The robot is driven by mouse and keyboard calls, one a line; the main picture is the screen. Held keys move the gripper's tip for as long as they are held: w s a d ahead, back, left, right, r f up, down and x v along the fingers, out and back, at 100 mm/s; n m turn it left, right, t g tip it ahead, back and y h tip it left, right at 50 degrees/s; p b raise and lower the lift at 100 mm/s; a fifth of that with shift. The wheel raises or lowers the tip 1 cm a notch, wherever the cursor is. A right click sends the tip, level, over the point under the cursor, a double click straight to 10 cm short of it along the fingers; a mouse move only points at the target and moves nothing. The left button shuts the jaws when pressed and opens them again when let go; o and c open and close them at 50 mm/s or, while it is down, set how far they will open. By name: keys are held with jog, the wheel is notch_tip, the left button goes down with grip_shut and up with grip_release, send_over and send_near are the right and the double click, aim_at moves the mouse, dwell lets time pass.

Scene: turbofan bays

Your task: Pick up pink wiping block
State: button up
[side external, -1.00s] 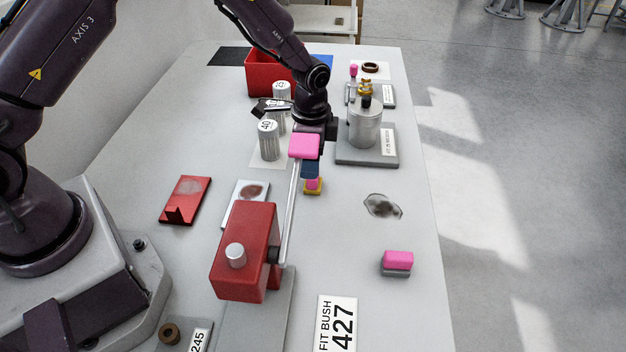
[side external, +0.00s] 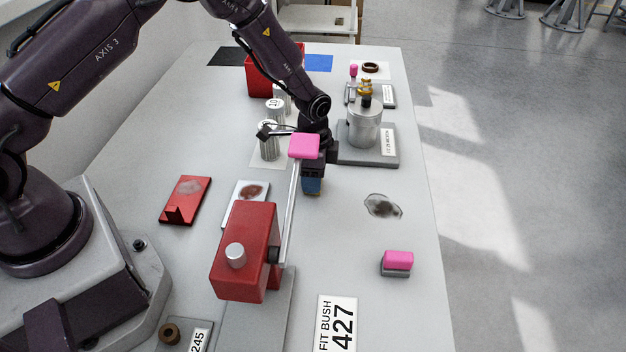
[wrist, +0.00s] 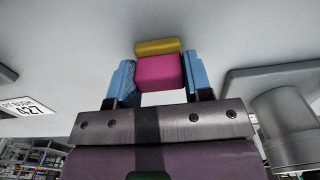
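A pink block with a yellow base (wrist: 160,72) is between the two blue fingers of my gripper (wrist: 160,82) in the wrist view. The fingers flank its sides closely; I cannot tell whether they press on it. In the side view my gripper (side external: 312,188) is low over the table, behind the lever, and hides this block. Another pink block with a grey base (side external: 397,261) stands on the table at the right, apart from my gripper.
A red fixture (side external: 245,252) has a lever with a pink pad (side external: 304,146) standing in front of my gripper. A metal cylinder on a grey base (side external: 364,130) is behind to the right. Ribbed cylinders (side external: 268,145) are at the left.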

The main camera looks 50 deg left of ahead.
notch_tip(320, 180, up, 10)
dwell(0.6)
